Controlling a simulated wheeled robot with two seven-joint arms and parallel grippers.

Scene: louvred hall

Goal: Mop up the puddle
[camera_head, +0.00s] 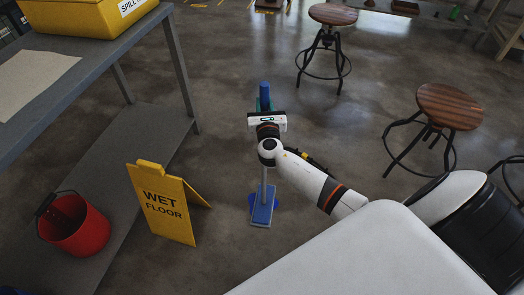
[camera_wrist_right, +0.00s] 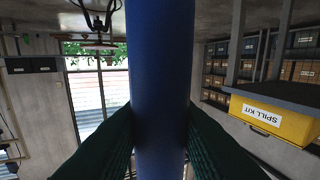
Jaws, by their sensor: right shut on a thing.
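My right gripper (camera_head: 265,104) is shut around the upper part of a mop's blue handle (camera_head: 265,90). In the right wrist view the blue handle (camera_wrist_right: 160,70) runs between its two dark green fingers. The mop stands upright; its pole goes down to a flat blue mop head (camera_head: 263,206) on the concrete floor. Small darker blue patches (camera_head: 252,203) show at both sides of the mop head; I cannot tell whether they are the puddle or part of the mop. My left gripper is out of view.
A yellow wet floor sign (camera_head: 163,203) stands left of the mop head. A red bucket (camera_head: 78,230) is on the lower shelf of a grey table (camera_head: 105,62), with a yellow spill kit (camera_head: 75,15) on top. Wooden stools (camera_head: 449,105) stand right. Floor behind the mop is clear.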

